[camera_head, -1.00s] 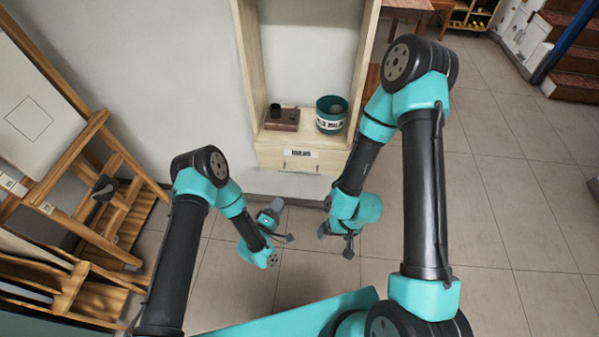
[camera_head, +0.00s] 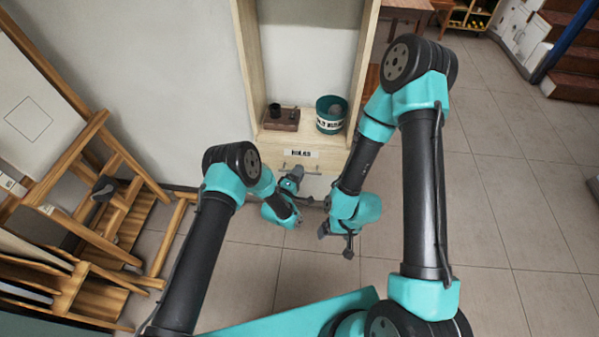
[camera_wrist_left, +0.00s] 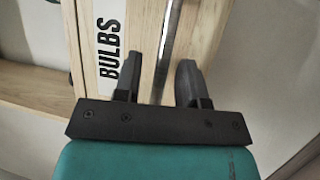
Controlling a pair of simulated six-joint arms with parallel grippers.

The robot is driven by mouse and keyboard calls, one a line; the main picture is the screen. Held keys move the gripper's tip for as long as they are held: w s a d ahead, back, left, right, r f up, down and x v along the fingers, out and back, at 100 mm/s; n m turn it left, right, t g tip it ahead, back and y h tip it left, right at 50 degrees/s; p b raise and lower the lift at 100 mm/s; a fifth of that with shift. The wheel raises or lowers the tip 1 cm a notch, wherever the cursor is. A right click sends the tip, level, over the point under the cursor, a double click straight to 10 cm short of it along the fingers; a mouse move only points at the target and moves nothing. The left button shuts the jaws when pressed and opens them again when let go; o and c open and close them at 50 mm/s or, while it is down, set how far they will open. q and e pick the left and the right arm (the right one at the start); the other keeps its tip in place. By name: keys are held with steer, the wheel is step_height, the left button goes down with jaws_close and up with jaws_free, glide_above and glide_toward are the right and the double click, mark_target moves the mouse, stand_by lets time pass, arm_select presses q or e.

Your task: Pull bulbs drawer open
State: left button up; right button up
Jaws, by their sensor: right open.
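The wooden drawer front (camera_head: 268,158) sits at the bottom of a tall pale shelf unit. Its BULBS label (camera_wrist_left: 108,50) reads sideways in the left wrist view. A grey bar handle (camera_wrist_left: 169,45) runs along the drawer front. My left gripper (camera_head: 291,174) is in front of the drawer at the handle. In the left wrist view, my left gripper (camera_wrist_left: 157,85) has its fingers apart, with the handle's bar between them. Contact with the bar cannot be told. My right gripper (camera_head: 337,241) is open and empty, lower and to the right, apart from the drawer.
A teal pot (camera_head: 330,122) and a small brown block with a dark cup (camera_head: 282,119) stand on the shelf above the drawer. A wooden easel (camera_head: 110,190) stands at the left. Tiled floor is clear at the right.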

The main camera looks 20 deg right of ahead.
arm_select(q)
steer(key=shift+w+d, duration=0.2)
steer(key=shift+d, duration=0.05)
steer(key=shift+c, duration=0.5)
jaws_close()
